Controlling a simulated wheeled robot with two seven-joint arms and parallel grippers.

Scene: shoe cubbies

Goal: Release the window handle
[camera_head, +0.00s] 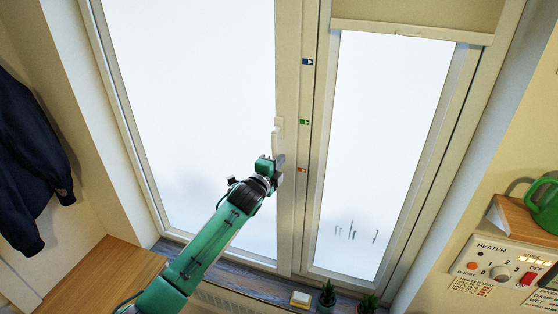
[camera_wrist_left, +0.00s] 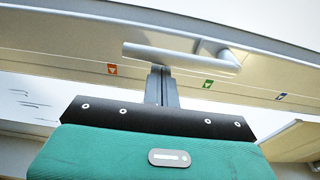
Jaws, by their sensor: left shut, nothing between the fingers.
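The white window handle (camera_head: 278,128) sits on the frame of the large left sash, its lower part partly hidden by my left gripper. In the left wrist view the handle (camera_wrist_left: 180,57) lies lengthwise, with its pivot by the green label and its free end toward the orange label. My left gripper (camera_head: 280,160) is at the handle's lower end. In the wrist view its fingers (camera_wrist_left: 160,74) are together and empty, tips just beside the grip. I cannot tell whether they touch it. My right gripper is not in view.
Blue (camera_head: 307,61), green (camera_head: 305,122) and orange (camera_head: 301,169) labels run down the frame. A heater panel (camera_head: 505,272) and shelf are at right; a dark coat (camera_head: 25,150) hangs left.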

